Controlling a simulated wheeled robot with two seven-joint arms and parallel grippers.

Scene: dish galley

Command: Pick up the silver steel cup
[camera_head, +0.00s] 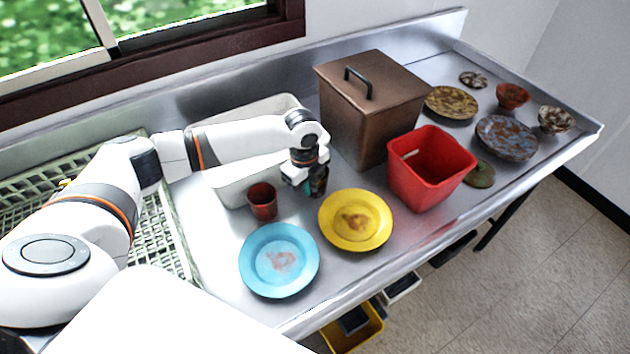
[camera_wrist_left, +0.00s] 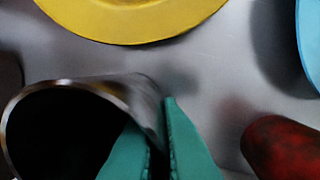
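The silver steel cup (camera_wrist_left: 140,88) shows in the left wrist view with its dark round mouth facing the camera. In the head view the cup (camera_head: 319,183) is small and partly hidden by my gripper, between the red cup and the yellow plate. My left gripper (camera_head: 306,184) is at its rim. In the left wrist view the two green fingers (camera_wrist_left: 160,135) are close together, one inside the mouth and one outside, with the cup wall pinched between them. I cannot tell whether the cup touches the counter. My right gripper is not in view.
A red cup (camera_head: 262,201), blue plate (camera_head: 256,272) and yellow plate (camera_head: 372,240) stand close by. A white basin (camera_head: 232,190) lies behind. A brown lidded box (camera_head: 350,120) and red bin (camera_head: 425,185) stand to the right. Patterned dishes (camera_head: 507,138) fill the far right.

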